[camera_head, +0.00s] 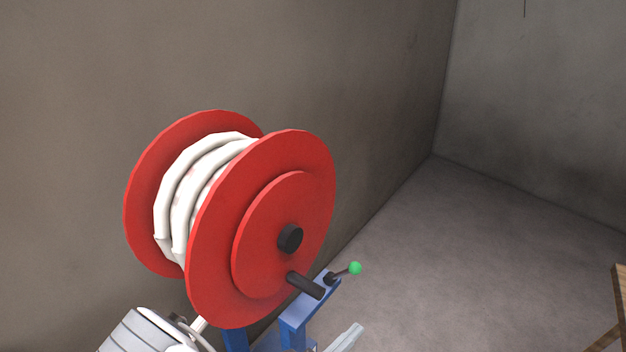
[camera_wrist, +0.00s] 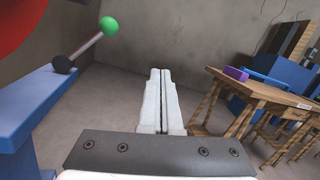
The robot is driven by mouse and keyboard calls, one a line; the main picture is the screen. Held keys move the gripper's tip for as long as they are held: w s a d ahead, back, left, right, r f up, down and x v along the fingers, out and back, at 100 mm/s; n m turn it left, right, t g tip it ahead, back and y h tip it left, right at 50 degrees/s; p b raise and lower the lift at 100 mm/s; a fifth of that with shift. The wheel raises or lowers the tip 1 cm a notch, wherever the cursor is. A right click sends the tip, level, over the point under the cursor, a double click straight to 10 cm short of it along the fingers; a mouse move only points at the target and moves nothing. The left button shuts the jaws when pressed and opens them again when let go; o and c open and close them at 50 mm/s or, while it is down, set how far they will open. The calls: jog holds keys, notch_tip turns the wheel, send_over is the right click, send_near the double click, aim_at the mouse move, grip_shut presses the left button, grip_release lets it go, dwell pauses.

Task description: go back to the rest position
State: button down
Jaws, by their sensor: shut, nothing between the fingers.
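My gripper (camera_wrist: 159,72) shows in the wrist view with its two white fingers together and nothing between them. It points into free space, apart from the things around it. To its left in the wrist view is a lever with a green ball knob (camera_wrist: 109,26) on a blue stand (camera_wrist: 28,108). In the head view the green knob (camera_head: 355,268) is at the lower right of a red hose reel (camera_head: 262,230). Part of my white arm is at the bottom left of the head view.
A wooden table (camera_wrist: 262,92) with a purple block (camera_wrist: 236,74) on it stands right of my gripper in the wrist view. Blue objects stand behind it. The reel is near a grey wall (camera_head: 330,60). The floor (camera_head: 450,250) right of the reel is open.

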jog(key=s+d+r+m+g+y+p, duration=0.15)
jog(key=s+d+r+m+g, duration=0.25)
jog(key=r+m+g, duration=0.4)
jog(key=s+d+r+m+g+y, duration=0.35)
jog(key=r+m+g, duration=0.2)
jog(key=m, duration=0.35)
jog(key=s+a+r+m+t+y+p, duration=0.1)
jog(key=s+r+m+t+y, duration=0.2)
jog(key=r, duration=0.6)
jog(key=s+r+m+t+y+p, duration=0.1)
jog(key=s+r+m+t+y, duration=0.2)
jog(key=r+m+y, duration=0.3)
notch_tip(320, 180, up, 4)
jog(key=m, duration=0.2)
jog(key=shift+s+a+m+y+p, duration=0.4)
jog(key=shift+a, duration=0.15)
